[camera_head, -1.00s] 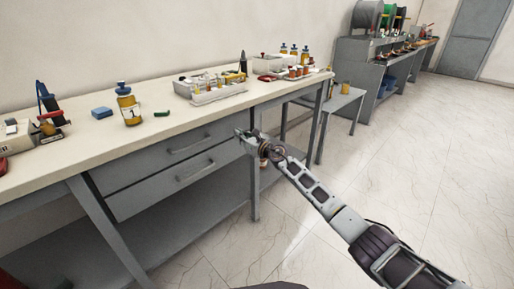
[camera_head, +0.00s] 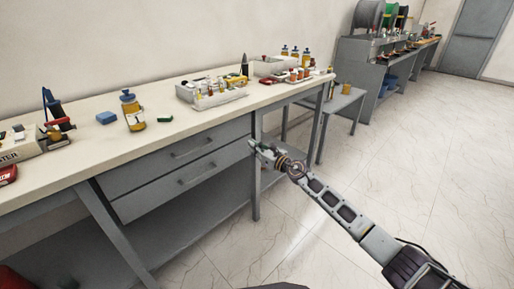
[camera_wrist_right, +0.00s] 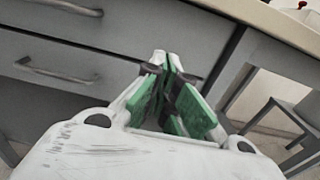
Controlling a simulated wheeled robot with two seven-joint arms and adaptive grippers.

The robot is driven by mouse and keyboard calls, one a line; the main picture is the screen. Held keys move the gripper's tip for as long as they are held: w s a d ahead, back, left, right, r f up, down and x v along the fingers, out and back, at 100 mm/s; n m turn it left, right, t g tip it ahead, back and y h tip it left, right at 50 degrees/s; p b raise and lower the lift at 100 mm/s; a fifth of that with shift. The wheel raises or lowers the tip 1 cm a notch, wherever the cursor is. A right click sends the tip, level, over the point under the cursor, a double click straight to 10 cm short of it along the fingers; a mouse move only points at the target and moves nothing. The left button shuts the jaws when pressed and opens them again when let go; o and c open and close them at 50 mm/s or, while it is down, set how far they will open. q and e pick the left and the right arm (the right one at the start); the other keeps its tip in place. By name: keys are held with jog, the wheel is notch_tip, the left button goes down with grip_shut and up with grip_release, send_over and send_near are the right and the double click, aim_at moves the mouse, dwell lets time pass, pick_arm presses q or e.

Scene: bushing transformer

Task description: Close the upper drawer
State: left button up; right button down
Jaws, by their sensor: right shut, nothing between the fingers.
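The grey upper drawer (camera_head: 160,165) sits under the bench top, with a bar handle (camera_head: 193,148) on its front. Its front looks nearly flush with the frame; I cannot tell whether a small gap is left. The lower drawer (camera_head: 165,197) is directly below it. Both fronts also show at the left of the right wrist view, the lower one with its handle (camera_wrist_right: 55,74). My right gripper (camera_head: 254,147) is shut and empty, by the right end of the drawers. Its green-padded fingers (camera_wrist_right: 166,68) are together in the wrist view. My left gripper is out of view.
A bench leg (camera_head: 255,195) stands just below my right gripper. A grey stool (camera_head: 340,103) is beyond; the floor at right is clear.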

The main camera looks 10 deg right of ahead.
jog(key=shift+v, duration=0.9)
